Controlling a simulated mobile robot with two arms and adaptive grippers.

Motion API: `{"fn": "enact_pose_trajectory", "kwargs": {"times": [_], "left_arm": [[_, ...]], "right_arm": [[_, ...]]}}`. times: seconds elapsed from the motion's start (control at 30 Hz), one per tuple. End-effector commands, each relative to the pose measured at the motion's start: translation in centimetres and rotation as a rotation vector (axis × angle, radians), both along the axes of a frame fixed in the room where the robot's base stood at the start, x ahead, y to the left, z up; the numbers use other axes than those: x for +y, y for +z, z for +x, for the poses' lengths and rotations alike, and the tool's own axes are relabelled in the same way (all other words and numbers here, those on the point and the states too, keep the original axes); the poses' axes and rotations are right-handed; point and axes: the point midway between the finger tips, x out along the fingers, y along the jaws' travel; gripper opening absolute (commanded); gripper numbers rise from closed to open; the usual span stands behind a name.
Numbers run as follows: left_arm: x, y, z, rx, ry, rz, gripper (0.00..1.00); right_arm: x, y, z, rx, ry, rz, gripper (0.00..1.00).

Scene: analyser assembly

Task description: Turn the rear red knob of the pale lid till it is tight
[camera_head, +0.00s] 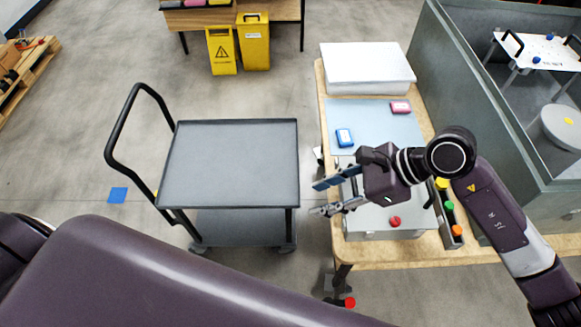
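The pale lid (372,223) tops a grey box near the front of the wooden table. One red knob (394,221) shows on the lid's nearer part. No rear red knob can be made out; my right gripper and wrist cover much of the lid's rear part. My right gripper (322,198) points left above the lid's left side, with its two fingers apart and nothing seen between them. Whether it touches the lid cannot be told. My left gripper is out of view; only my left arm crosses the bottom left.
A dark tray with yellow, green and orange round pieces (449,206) stands right of the lid. A blue item (344,137) and a pink item (400,107) lie on a pale mat (370,113). A white box (366,65) stands behind. An empty cart (235,160) stands left.

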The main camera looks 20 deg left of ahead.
Motion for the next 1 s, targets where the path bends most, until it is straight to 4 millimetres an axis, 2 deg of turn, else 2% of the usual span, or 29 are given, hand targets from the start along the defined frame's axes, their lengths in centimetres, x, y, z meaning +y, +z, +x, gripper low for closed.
{"fn": "enact_pose_trajectory", "kwargs": {"times": [0.1, 0.4, 0.7, 1.0], "left_arm": [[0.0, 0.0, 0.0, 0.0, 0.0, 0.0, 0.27], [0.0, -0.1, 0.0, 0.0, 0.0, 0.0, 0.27], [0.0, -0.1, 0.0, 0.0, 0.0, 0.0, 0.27], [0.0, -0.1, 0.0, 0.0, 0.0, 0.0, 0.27]], "right_arm": [[1.8, 1.4, -0.6, 0.043, -0.03, 0.096, 0.36], [5.5, 5.7, -1.5, 0.159, -0.121, 0.332, 0.36], [6.8, 8.1, -1.5, 0.226, -0.176, 0.452, 0.36], [6.9, 8.4, -1.4, 0.231, -0.18, 0.461, 0.36]]}}
